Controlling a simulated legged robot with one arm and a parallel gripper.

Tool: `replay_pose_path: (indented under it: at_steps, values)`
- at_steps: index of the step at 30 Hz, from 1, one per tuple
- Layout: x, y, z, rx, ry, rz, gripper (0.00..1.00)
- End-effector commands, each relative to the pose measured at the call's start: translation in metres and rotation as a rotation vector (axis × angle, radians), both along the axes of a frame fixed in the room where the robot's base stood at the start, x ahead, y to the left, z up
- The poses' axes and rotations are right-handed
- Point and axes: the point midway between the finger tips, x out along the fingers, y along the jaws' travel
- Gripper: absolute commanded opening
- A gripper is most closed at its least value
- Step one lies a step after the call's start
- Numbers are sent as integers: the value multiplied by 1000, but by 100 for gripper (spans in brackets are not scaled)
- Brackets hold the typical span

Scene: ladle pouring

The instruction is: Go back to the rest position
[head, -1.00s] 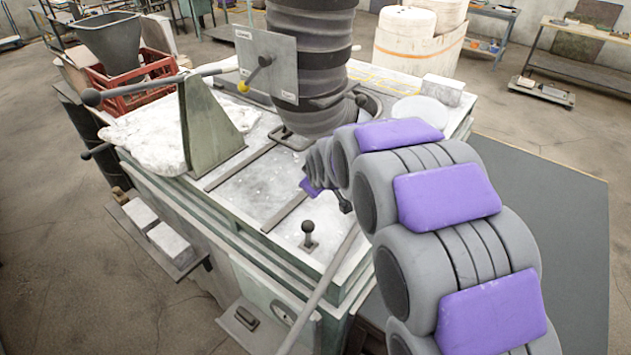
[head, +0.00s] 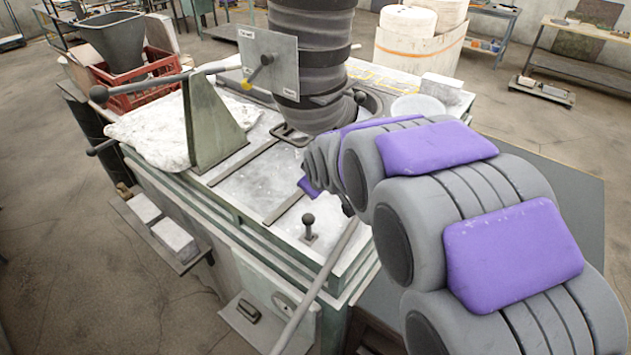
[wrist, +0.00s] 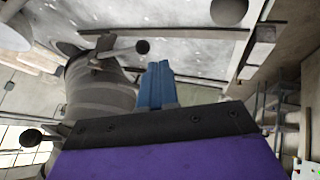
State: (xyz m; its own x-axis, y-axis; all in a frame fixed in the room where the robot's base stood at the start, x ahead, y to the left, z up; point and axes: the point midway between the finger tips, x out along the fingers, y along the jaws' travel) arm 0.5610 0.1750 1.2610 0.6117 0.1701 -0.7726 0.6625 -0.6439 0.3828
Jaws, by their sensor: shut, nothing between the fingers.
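My gripper (wrist: 157,70) shows in the wrist view as blue fingers pressed together, with nothing between them. In the head view my arm reaches from the lower right toward the bench (head: 262,188), and its far end is mostly hidden behind my own arm links. In the wrist view a dark ribbed duct (wrist: 98,92) is to the left of the fingers, with a black ball knob (wrist: 142,47) just above and left of them. No ladle can be made out in either view.
On the bench stand the large ribbed duct (head: 312,65), a plate with a knob (head: 268,62), an upright green bracket (head: 213,125) and a short lever (head: 309,228). A long rod (head: 318,285) slants along its front. A red crate (head: 140,82) is behind. Floor at left is open.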

Motion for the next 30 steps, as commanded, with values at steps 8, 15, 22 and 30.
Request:
replay_pose_path:
  at_steps: [8,15,22,30]
  values:
    - [-1,0,2,1,0,-1,0]
    - [-2,-2,2,2,1,-2,0]
    - [-44,-43,-8,17,113,-120,0]
    - [-177,-125,-39,53,420,-437,0]
